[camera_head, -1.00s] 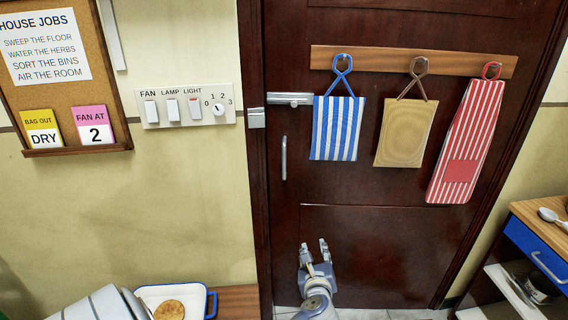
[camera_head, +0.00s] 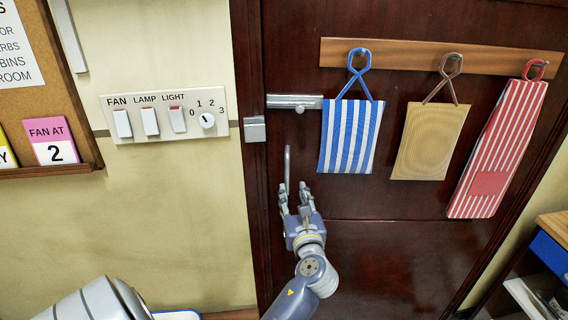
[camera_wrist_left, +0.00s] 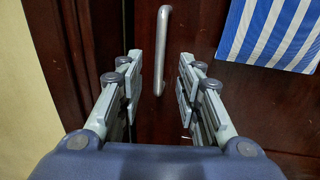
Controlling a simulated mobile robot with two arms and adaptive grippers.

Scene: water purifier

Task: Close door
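The dark red-brown door (camera_head: 380,250) fills the middle and right of the head view. Its grey vertical handle (camera_head: 287,165) is near the left edge; it also shows in the left wrist view (camera_wrist_left: 161,50). A metal bolt (camera_head: 295,101) is on the door, and a metal keeper (camera_head: 254,129) is on the frame. In the picture the bolt appears higher than the keeper, not lined up with it. My left gripper (camera_head: 294,197) is open just below the handle; in the wrist view the handle's lower end shows between the fingers (camera_wrist_left: 157,90). Contact is not visible.
A switch panel (camera_head: 165,115) is on the left wall. A cabinet (camera_head: 550,245) stands at lower right.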

